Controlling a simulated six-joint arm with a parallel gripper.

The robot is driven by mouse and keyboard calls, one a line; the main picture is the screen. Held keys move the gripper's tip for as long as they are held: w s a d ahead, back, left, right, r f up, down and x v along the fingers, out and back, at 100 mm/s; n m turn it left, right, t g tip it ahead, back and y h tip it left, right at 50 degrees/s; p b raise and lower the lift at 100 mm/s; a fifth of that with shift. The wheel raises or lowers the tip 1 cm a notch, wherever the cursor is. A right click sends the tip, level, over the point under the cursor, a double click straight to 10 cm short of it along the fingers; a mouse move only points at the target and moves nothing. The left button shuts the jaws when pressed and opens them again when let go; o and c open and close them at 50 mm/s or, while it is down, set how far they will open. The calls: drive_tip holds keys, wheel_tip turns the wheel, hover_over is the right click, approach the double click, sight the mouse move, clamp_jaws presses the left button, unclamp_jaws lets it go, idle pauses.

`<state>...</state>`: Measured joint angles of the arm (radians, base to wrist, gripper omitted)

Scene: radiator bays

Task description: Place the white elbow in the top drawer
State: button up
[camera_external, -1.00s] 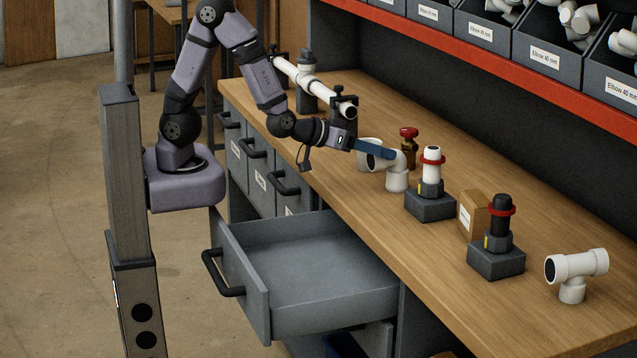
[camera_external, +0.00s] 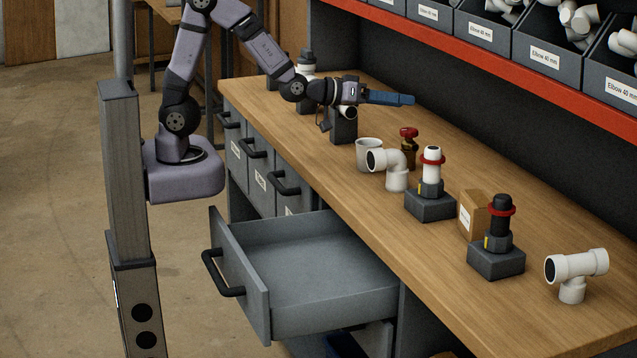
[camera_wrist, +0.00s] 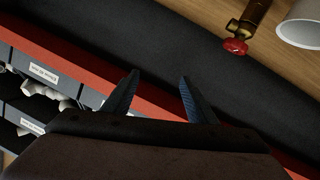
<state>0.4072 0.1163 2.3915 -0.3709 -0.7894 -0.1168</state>
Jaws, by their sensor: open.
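The white elbow (camera_external: 395,164) stands on the bench, one black-lined opening facing left and the other end down on the wood. The top drawer (camera_external: 310,262) is pulled out below the bench edge, and its visible floor is empty. My gripper (camera_external: 408,99) is raised above the bench, behind and above the elbow, clear of it. In the wrist view my gripper (camera_wrist: 157,88) shows two blue fingers apart with nothing between them. The elbow is not clearly visible in the wrist view.
A white cup (camera_external: 368,152) and a brass valve with red handle (camera_external: 409,147) stand close to the elbow. To the right are a white-topped fitting (camera_external: 431,190), a black-topped fitting (camera_external: 498,240), a cardboard box (camera_external: 468,214) and a white tee (camera_external: 575,272). A red-edged shelf (camera_external: 440,42) runs behind.

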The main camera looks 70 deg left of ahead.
drive_tip(key=s+a+f+g+h+p, duration=0.5)
drive_tip(key=s+g+h+p, duration=0.3)
drive_tip(key=g+h, duration=0.2)
approach(385, 166)
drive_tip(key=shift+n, duration=0.4)
drive_tip(key=x, duration=0.5)
drive_tip(key=shift+w+r+p, duration=0.1)
drive_tip(key=shift+p, duration=0.3)
drive_tip(key=shift+f+p+x, duration=0.15)
drive_tip(key=shift+p+x, duration=0.45)
drive_tip(key=shift+x, duration=0.95)
drive_tip(key=shift+f+p+x, duration=0.15)
drive_tip(key=shift+p+x, duration=0.4)
drive_tip(key=shift+x, duration=1)
drive_tip(key=shift+w+a, duration=0.1)
drive_tip(key=shift+a, duration=0.1)
